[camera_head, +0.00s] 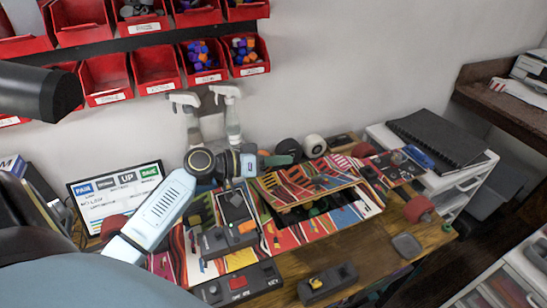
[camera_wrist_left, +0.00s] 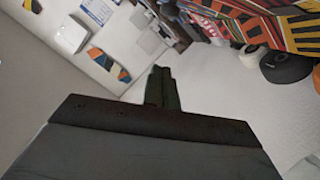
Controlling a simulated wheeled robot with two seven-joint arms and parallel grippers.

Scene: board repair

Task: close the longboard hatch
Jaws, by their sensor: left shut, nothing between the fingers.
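The longboard (camera_head: 285,238) lies across the wooden bench, with a striped red, orange and blue pattern. Its hatch lid (camera_head: 302,180) stands raised and tilted above a dark opening (camera_head: 293,214), where a few small parts show. My left gripper (camera_head: 290,151) is behind the lid's upper edge, near the wall side. Its dark green fingers are shut and empty, and they also show in the left wrist view (camera_wrist_left: 162,88). A striped patterned surface (camera_wrist_left: 268,22) is at the upper right there, apart from the fingers. My right gripper is not in view.
Two spray bottles (camera_head: 231,118) stand behind my left arm. Black and white wheels (camera_head: 314,146) stand close behind the hatch. Dark tool blocks (camera_head: 328,284) lie at the front and on the left of the board. Red bins (camera_head: 106,78) hang on the wall.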

